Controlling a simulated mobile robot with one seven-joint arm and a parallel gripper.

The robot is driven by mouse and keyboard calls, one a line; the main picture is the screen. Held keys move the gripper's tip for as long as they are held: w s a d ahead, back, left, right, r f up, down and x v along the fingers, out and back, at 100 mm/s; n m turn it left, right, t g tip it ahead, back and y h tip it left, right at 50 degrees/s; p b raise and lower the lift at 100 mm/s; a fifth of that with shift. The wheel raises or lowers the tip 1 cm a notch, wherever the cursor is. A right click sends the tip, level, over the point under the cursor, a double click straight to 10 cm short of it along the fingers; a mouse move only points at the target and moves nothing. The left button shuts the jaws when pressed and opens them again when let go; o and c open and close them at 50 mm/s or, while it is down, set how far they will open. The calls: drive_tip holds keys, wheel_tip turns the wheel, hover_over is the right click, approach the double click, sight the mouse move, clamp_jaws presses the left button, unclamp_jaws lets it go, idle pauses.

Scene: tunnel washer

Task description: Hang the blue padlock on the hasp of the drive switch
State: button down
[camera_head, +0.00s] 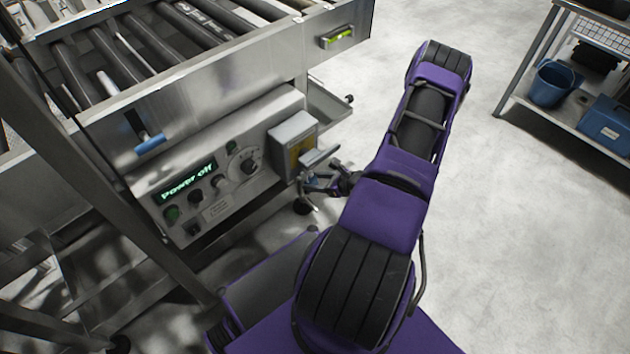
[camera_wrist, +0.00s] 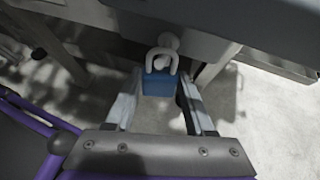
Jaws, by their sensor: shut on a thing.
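The blue padlock (camera_wrist: 158,84) sits between the fingers of my gripper (camera_wrist: 160,90), which is shut on its body. Its pale shackle (camera_wrist: 163,53) points up, away from my palm. A pale rounded part (camera_wrist: 168,41) shows at the top of the shackle; I cannot tell whether the shackle is around it or only in front of it. In the head view my gripper (camera_head: 318,184) is just below and right of the grey switch box (camera_head: 291,131) with a yellow plate (camera_head: 300,153). The hasp is not clearly distinguishable there.
A control panel (camera_head: 222,176) reads "Power off" and has a dial and several buttons. A roller conveyor (camera_head: 150,45) runs above it, with a blue handle (camera_head: 149,143) on its side. A shelf with a blue bucket (camera_head: 551,83) stands at upper right. The floor at right is clear.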

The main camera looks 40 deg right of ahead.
drive_tip(key=shift+c, duration=0.9)
unclamp_jaws()
drive_tip(key=shift+s, duration=0.1)
drive_tip(key=p+v, duration=0.1)
drive_tip(key=v, duration=1.6)
drive_tip(key=shift+p, duration=0.4)
drive_tip(key=shift+s+r, duration=0.1)
